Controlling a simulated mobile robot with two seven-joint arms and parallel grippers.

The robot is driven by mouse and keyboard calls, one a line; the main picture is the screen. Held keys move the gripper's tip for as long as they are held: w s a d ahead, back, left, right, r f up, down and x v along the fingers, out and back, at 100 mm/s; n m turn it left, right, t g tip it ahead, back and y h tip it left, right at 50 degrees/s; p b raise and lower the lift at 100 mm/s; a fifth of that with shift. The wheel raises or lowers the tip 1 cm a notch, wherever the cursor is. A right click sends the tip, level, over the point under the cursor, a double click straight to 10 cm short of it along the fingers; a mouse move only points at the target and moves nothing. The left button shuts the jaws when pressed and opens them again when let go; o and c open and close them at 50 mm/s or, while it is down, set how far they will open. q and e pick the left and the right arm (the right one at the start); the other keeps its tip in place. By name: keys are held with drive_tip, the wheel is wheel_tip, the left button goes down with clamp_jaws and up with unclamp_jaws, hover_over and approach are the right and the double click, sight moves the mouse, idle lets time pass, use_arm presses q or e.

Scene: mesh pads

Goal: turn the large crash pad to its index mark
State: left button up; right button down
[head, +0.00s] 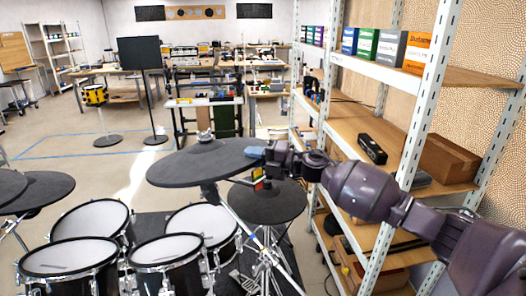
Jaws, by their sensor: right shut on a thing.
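The large crash pad (195,163) is a dark grey round cymbal pad, tilted slightly on its stand in the middle of the head view. My right arm comes in from the right, and my right gripper (262,160) is shut on the right edge of the crash pad. The gripper hides that part of the rim. A small coloured piece (258,182) with red and yellow shows just below the gripper; I cannot tell if it is the index mark. My left gripper is not in view.
Several mesh drum pads (70,255) stand below and left of the crash pad. Another dark cymbal pad (266,203) sits lower right, beneath my gripper. A metal shelf (400,155) with boxes stands close on the right, behind my arm.

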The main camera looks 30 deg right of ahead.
drive_tip(key=shift+f, duration=0.2)
drive_tip(key=c, duration=1.1)
unclamp_jaws()
drive_tip(key=shift+r, duration=0.1)
drive_tip(key=b+v, duration=0.2)
drive_tip(key=v, duration=0.9)
drive_tip(key=shift+a, duration=0.15)
